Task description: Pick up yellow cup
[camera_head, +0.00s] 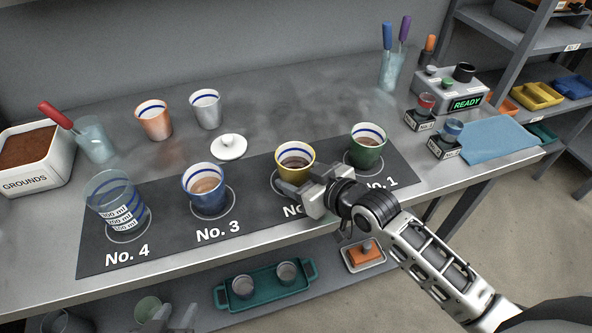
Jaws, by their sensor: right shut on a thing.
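The yellow cup (296,158) has a white inside with a blue stripe and holds brown liquid. It stands upright at the No. 2 spot on the dark mat (165,243). My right gripper (300,192) reaches in from the right and is shut on the yellow cup at its lower front side. The gripper hides the cup's lower part and part of the No. 2 label. My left gripper (172,318) shows only partly at the bottom edge, low in front of the bench and away from the cup; its jaws are unclear.
A green cup (367,155) stands close right at No. 1. A white lid (229,147) lies behind. Orange (154,121) and white (206,110) cups stand further back.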

